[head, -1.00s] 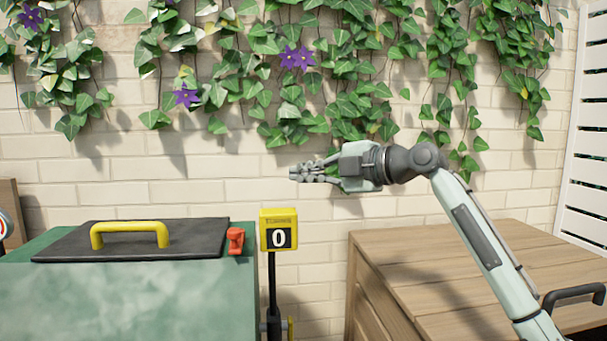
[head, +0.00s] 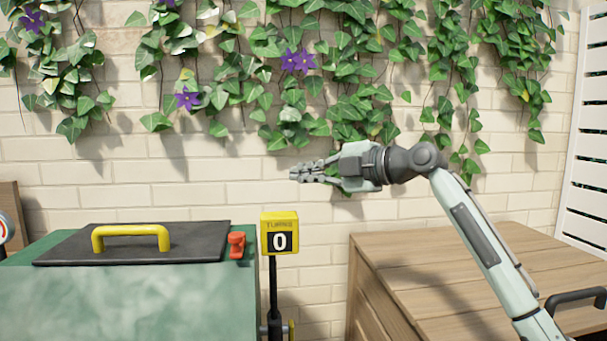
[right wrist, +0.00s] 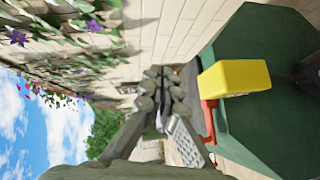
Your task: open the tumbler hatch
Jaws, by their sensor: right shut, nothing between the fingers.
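The green tumbler (head: 130,300) stands at the lower left in the head view. Its dark hatch (head: 195,240) lies flat on top, closed, with a yellow handle (head: 131,235). A red latch (head: 237,245) sits at the hatch's right edge; it also shows in the right wrist view (right wrist: 209,118). My right gripper (head: 295,173) is shut and empty, pointing left, above and to the right of the hatch, apart from it. It also shows in the right wrist view (right wrist: 163,72). My left gripper is not in view.
A yellow counter box (head: 279,232) reading 0 stands on a black post just right of the tumbler. A wooden cabinet (head: 480,265) with a black handle is at the right. Ivy (head: 330,80) hangs on the brick wall behind. A white slatted panel (head: 585,140) is at the far right.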

